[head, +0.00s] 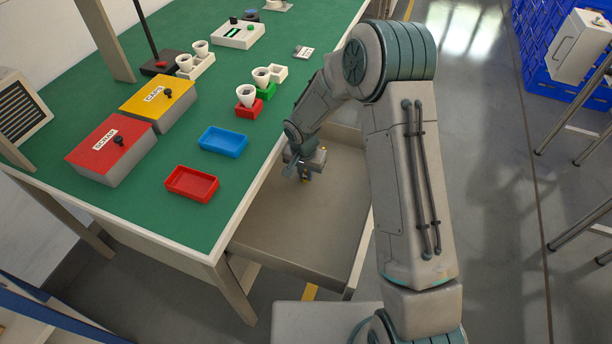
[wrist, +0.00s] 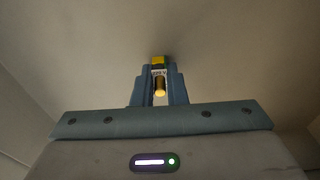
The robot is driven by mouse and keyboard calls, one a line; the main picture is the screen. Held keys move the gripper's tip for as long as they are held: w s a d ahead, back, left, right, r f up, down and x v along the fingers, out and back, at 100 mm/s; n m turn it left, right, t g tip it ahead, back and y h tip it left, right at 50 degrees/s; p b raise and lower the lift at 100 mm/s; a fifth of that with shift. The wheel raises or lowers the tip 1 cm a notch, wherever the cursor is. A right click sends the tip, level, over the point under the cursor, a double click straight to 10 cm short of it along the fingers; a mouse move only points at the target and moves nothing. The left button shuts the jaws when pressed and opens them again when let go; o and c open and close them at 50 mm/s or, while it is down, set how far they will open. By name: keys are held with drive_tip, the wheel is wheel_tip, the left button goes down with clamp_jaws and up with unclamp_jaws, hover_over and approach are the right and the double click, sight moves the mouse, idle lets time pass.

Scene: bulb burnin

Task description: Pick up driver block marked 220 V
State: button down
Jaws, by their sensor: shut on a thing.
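In the head view my gripper (head: 303,175) is low over the open drawer (head: 290,240), beside the green table. Only a bit of yellow shows at the fingertips there. I cannot tell whether the block touches the drawer floor.
The green table (head: 225,190) carries a red tray (head: 191,184), a blue tray (head: 223,141), a red box (head: 111,150) and a yellow box (head: 158,100). White cups in coloured holders stand farther back. The visible drawer floor around my gripper is bare.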

drive_tip(key=shift+r, duration=0.5)
drive_tip(key=r, duration=0.3)
drive_tip(key=shift+w+d+r, duration=0.15)
drive_tip(key=shift+d+r, duration=0.1)
drive_tip(key=shift+r, duration=0.05)
drive_tip(key=w+d+r+p, duration=0.3)
drive_tip(key=w+d+r, duration=0.1)
drive_tip(key=d+r, duration=0.6)
drive_tip(key=shift+w+r, duration=0.15)
drive_tip(key=shift+r, duration=0.3)
